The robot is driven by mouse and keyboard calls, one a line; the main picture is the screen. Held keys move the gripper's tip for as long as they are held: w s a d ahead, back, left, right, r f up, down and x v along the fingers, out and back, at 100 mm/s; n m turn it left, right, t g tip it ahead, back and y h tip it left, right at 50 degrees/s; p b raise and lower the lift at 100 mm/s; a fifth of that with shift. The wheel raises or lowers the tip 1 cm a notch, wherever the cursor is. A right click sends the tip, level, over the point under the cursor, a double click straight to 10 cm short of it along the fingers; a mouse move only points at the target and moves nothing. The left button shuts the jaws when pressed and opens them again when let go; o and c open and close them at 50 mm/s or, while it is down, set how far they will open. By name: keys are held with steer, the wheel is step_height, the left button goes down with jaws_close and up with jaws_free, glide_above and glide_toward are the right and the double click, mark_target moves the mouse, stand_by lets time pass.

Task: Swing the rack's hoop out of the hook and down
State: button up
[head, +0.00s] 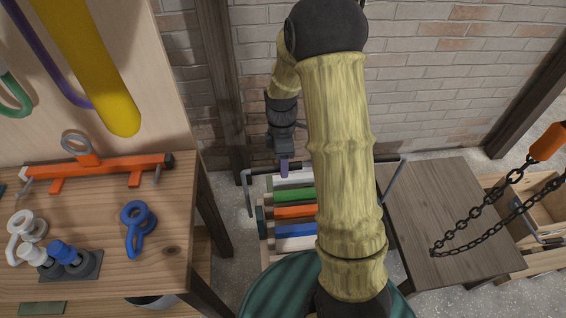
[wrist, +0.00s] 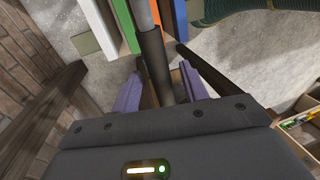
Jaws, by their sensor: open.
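The rack (head: 268,247) stands on the floor with white, green, orange and blue slats. Its grey hoop (head: 248,192) stands up over the slats, with a leg at each side and a crossbar partly hidden by my arm. In the wrist view the hoop's bar (wrist: 153,58) has a dark sleeve. My gripper (head: 284,168) is at the crossbar, left of its middle. In the wrist view its two lilac fingers (wrist: 161,90) are apart, one on each side of the sleeve, with gaps visible. I cannot make out the hook in either view.
A wooden bench (head: 180,215) with an orange bar and ring-shaped parts is at left. A low wooden table (head: 440,205) stands right of the rack, with a chain (head: 480,215) hanging over it. Wooden crates (head: 535,210) are farther right. A brick wall closes the back.

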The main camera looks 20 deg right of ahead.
steer(key=shift+f, duration=0.15)
jaws_close()
